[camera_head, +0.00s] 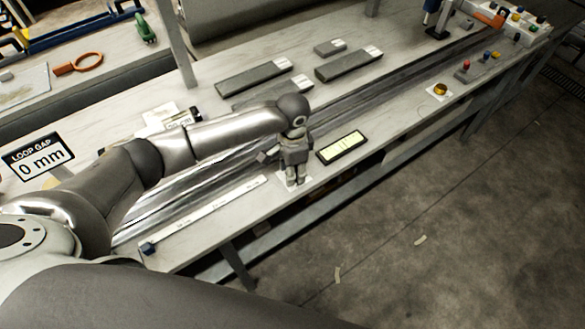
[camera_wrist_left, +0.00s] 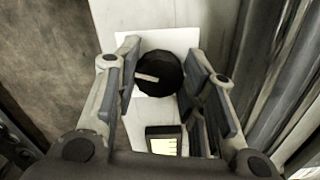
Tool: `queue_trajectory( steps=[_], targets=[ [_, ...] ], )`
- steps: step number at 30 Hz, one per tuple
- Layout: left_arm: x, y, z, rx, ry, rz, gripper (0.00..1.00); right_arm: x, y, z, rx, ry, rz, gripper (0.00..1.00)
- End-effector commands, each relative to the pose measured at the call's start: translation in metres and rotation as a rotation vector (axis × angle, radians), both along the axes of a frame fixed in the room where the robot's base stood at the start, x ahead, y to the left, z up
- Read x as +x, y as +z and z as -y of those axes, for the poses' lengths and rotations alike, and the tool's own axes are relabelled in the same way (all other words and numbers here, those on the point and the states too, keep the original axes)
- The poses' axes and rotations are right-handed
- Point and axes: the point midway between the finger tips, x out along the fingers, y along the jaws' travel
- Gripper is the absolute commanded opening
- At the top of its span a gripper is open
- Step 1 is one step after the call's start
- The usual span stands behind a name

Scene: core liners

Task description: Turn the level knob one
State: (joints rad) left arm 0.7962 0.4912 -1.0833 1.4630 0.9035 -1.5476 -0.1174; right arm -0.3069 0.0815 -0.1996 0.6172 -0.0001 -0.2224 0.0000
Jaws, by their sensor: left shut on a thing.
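In the left wrist view, a round black knob (camera_wrist_left: 158,76) with a pale pointer line sits on a white plate (camera_wrist_left: 180,42). My left gripper (camera_wrist_left: 163,52) has its two fingers on either side of the knob and is shut on it. In the head view, my left gripper (camera_head: 296,180) points down at the white plate (camera_head: 281,178) near the bench's front edge, and it hides the knob there. A gauge with a lit yellow-green display (camera_head: 341,147) lies just right of the gripper; it also shows in the left wrist view (camera_wrist_left: 163,146). My right gripper is not in view.
A sign reading "LOOP GAP 0 mm" (camera_head: 38,157) stands at the left. Grey bars (camera_head: 252,77) lie behind the metal rails. A brass-coloured knob (camera_head: 440,89) and a box with coloured buttons (camera_head: 476,67) are farther right. Floor is open beyond the front edge.

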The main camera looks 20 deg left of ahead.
Motion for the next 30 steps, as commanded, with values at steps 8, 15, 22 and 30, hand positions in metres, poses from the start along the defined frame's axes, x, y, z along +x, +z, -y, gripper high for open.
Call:
queue_trajectory(
  steps=[8, 15, 22, 30],
  targets=[
    [0.000, 0.005, 0.000, -0.001, -0.155, -0.003, 0.14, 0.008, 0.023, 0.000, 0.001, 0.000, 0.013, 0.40],
    [0.001, 0.003, 0.000, -0.002, -0.359, -0.003, 0.14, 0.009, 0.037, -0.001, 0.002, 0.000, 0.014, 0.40],
    [0.002, 0.000, 0.000, 0.000, -0.435, -0.001, 0.14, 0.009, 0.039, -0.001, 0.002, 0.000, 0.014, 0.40],
    [0.002, 0.000, 0.000, -0.001, -0.436, -0.001, 0.14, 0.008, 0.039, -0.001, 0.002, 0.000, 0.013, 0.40]
  ],
)
